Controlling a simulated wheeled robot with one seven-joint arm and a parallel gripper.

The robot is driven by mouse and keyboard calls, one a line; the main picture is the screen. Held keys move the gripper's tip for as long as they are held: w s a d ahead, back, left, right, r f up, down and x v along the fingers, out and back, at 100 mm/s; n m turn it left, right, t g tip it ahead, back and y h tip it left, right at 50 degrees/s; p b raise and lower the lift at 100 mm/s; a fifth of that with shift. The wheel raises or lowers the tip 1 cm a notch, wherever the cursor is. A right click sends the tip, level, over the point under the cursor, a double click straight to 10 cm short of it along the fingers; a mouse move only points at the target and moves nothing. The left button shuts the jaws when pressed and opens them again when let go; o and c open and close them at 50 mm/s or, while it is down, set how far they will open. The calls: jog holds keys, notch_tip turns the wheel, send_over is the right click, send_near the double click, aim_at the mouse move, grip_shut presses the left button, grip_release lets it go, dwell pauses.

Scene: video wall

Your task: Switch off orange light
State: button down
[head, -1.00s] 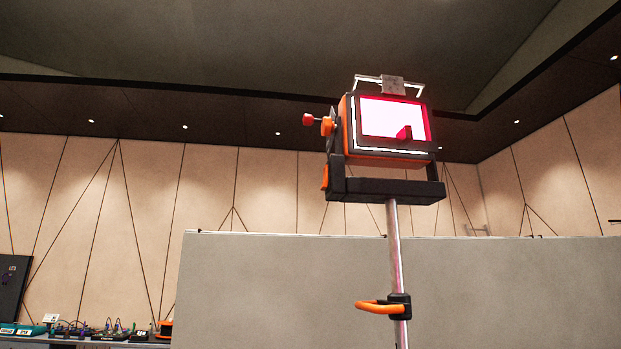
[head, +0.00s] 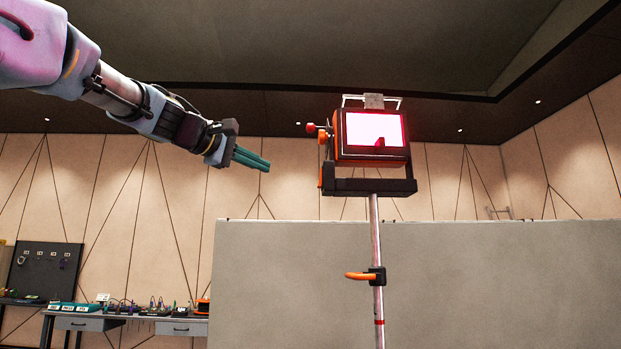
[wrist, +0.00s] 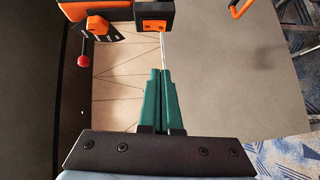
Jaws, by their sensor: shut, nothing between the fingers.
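The orange light (head: 341,140) is a boxy lamp with an orange and black housing, held in a black yoke on a silver pole. Its face glows white with a red border. A small dark red shape shows at the lower part of the face. A red knob (head: 311,128) sticks out on its left side; the knob also shows in the wrist view (wrist: 84,61). My gripper (head: 267,165) has green fingers, closed together and empty. It is left of the lamp and a little lower in the head view, apart from it. In the wrist view the fingers (wrist: 160,73) point toward the lamp's yoke.
A grey partition (head: 300,290) stands behind the pole (head: 377,235). An orange-handled clamp (head: 360,275) sits on the pole. A workbench (head: 85,323) with several devices and a dark pegboard (head: 45,270) are at lower left. The air between gripper and lamp looks clear.

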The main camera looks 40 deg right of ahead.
jog(key=shift+s+r, duration=0.1)
jog(key=shift+r, duration=0.05)
jog(key=shift+d, duration=0.15)
jog(key=p, duration=0.7)
send_near(320, 179)
jog(key=w+d, duration=0.5)
jog(key=shift+s+d+f+p, duration=0.25)
jog(key=shift+s+d+f, duration=0.05)
jog(key=shift+s+d, duration=0.25)
jog(key=shift+s+d+f+p, duration=0.2)
jog(key=shift+s+d+f, duration=0.1)
jog(key=shift+s+d, duration=0.2)
jog(key=shift+f, duration=0.1)
